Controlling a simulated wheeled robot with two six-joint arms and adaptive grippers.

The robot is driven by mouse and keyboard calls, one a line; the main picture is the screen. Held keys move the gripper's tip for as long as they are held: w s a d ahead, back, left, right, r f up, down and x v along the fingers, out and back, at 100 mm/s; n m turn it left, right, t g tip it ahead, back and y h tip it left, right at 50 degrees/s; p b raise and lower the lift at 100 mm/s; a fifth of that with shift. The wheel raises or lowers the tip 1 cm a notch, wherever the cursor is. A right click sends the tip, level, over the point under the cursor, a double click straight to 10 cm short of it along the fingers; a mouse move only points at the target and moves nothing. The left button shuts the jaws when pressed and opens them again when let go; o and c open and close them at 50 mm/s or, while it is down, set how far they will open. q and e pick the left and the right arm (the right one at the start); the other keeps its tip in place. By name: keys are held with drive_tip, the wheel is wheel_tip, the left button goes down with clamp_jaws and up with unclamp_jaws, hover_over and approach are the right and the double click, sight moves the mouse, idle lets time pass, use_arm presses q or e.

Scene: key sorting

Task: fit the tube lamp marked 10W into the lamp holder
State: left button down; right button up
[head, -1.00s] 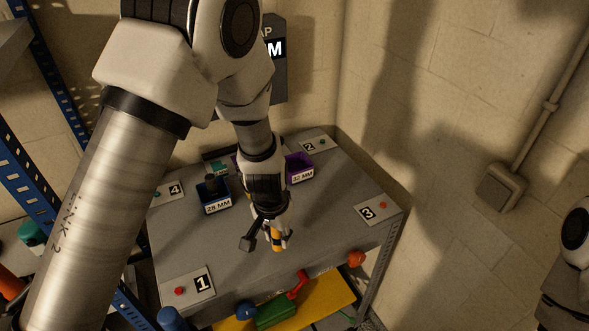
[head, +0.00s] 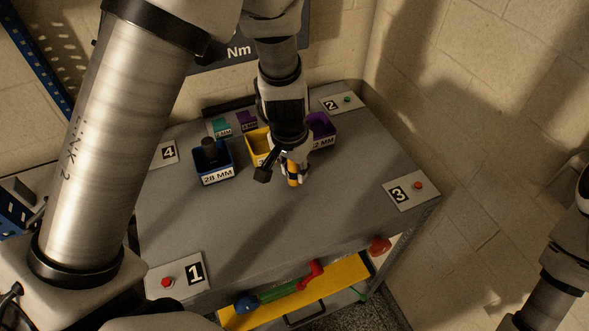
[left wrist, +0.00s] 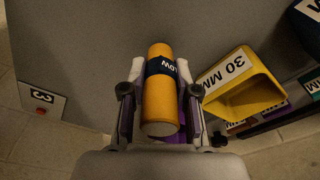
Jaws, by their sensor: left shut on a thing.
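My left gripper (head: 295,169) is shut on an orange cylinder (head: 293,180) above the grey table, just in front of the bins. In the left wrist view the cylinder (left wrist: 160,108) sits between the two fingers of the gripper (left wrist: 165,92). It has a dark band with white letters that look like "LOW"; the rest of the marking is turned out of sight. I see no tube lamp marked 10W and no lamp holder that I can make out. My right gripper is out of view.
A blue bin (head: 214,177) marked 28 MM holds a dark piece. A yellow bin (head: 258,145), marked 30 MM in the left wrist view (left wrist: 250,97), and a purple bin (head: 323,130) stand beside it. Numbered button plates mark the table corners. The table (head: 240,225) front is clear.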

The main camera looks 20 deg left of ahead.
use_arm(q)
drive_tip(key=shift+w+a+f, duration=0.1)
drive_tip(key=shift+w+f, duration=0.4)
drive_tip(key=shift+f, duration=0.05)
drive_tip(key=shift+s, duration=0.3)
drive_tip(key=c, duration=1.2)
unclamp_jaws()
drive_tip(key=shift+f, duration=0.1)
drive_tip(key=o, duration=0.3)
drive_tip(key=shift+w, duration=0.2)
drive_tip(key=shift+o, duration=0.2)
